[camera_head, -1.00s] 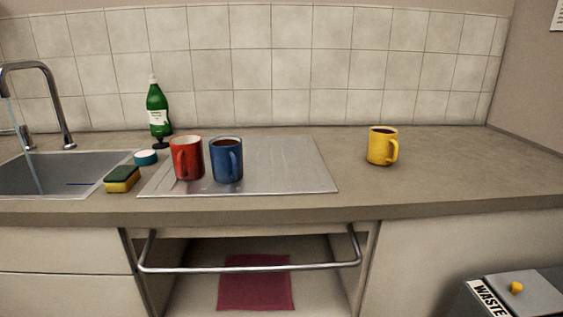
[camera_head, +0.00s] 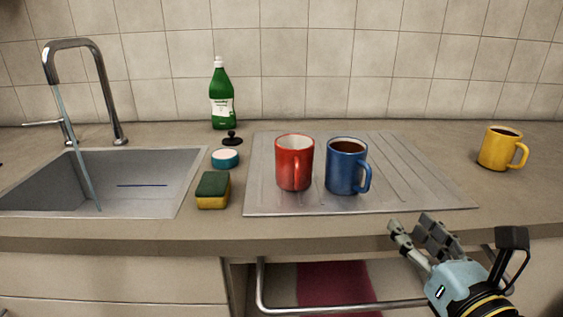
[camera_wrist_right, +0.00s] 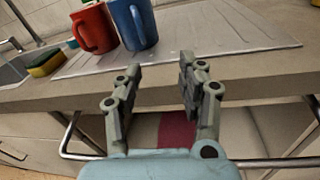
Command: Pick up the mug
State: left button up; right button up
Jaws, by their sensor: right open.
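A red mug (camera_head: 292,160) and a blue mug (camera_head: 344,170) stand upright side by side on the metal drainboard. The blue one holds dark liquid. A yellow mug (camera_head: 496,148), also with dark liquid, stands on the counter at the far right. My right gripper (camera_head: 412,228) is open and empty, in front of the counter edge, below and right of the blue mug. In the right wrist view its open fingers (camera_wrist_right: 155,82) point toward the counter; the blue mug (camera_wrist_right: 132,22) and red mug (camera_wrist_right: 92,28) are beyond them, upper left. My left gripper is not in view.
The drainboard (camera_head: 420,190) has free room right of the mugs. The sink (camera_head: 120,180) has running water. A metal rail (camera_head: 330,306) runs below the counter edge.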

aim_at(368, 185)
jog(key=w+a+n, duration=0.1)
jog(key=w, duration=0.1)
jog(key=w+a+r+n+y, duration=0.1)
jog(key=w, duration=0.1)
jog(key=w+a+n+p, duration=0.1)
jog(key=w+a, duration=0.1)
jog(key=shift+r, duration=0.2)
jog(key=x, duration=0.5)
jog(key=shift+w+d, duration=0.1)
jog(key=shift+w, duration=0.15)
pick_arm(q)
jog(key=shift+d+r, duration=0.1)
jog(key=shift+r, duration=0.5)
pick_arm(e)
grip_shut()
jog(key=shift+r, duration=0.1)
